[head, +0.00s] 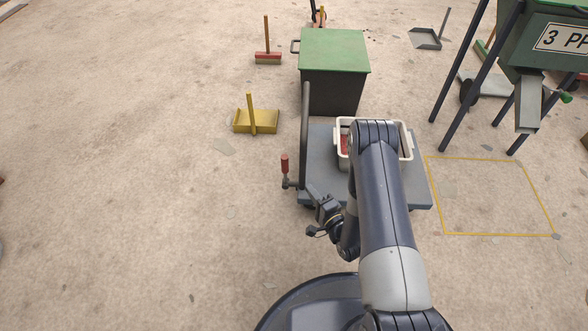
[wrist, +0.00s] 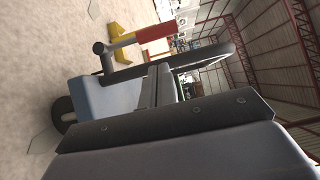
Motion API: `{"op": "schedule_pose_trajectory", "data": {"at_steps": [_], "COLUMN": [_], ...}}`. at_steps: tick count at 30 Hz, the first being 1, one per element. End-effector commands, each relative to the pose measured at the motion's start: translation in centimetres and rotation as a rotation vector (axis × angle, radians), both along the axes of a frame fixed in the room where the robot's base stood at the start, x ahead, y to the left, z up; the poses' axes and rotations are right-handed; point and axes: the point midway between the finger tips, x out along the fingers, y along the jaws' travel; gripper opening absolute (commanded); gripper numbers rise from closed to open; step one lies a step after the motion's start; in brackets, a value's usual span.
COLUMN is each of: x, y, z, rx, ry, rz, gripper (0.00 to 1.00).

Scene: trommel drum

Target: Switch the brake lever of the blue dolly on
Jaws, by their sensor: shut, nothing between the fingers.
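The blue dolly (head: 328,190) is a grey-blue platform with a dark upright handle post on its left side. Its brake lever (head: 285,165) has a red grip and stands upright at the dolly's left edge. In the wrist view, which is turned sideways, the lever's red grip (wrist: 157,33) points right from a dark pivot. My gripper (head: 310,189) is shut and empty, to the right of the lever's base and apart from the red grip. In the wrist view my gripper's dark fingers (wrist: 163,86) lie below the lever. My arm hides part of the dolly.
A white crate (head: 408,142) stands on the dolly. A dark bin with a green lid (head: 334,50) stands behind it. A yellow dustpan (head: 256,121) and a red broom (head: 268,58) are at the back left. A yellow floor outline (head: 492,235) lies right.

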Motion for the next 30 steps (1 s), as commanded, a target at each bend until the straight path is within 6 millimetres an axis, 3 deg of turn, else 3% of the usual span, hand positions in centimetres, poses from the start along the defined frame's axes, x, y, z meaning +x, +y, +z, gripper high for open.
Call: {"op": "schedule_pose_trajectory", "data": {"at_steps": [10, 21, 30], "x": [0.7, 6.2, 8.5], "y": [0.5, 3.9, 5.2], "z": [-0.1, -0.2, 0.0], "rx": [-0.003, -0.003, -0.003], "ry": [-0.002, -0.004, -0.001], "rz": [0.002, 0.002, 0.000], "gripper": [0.00, 0.00, 0.00]}}
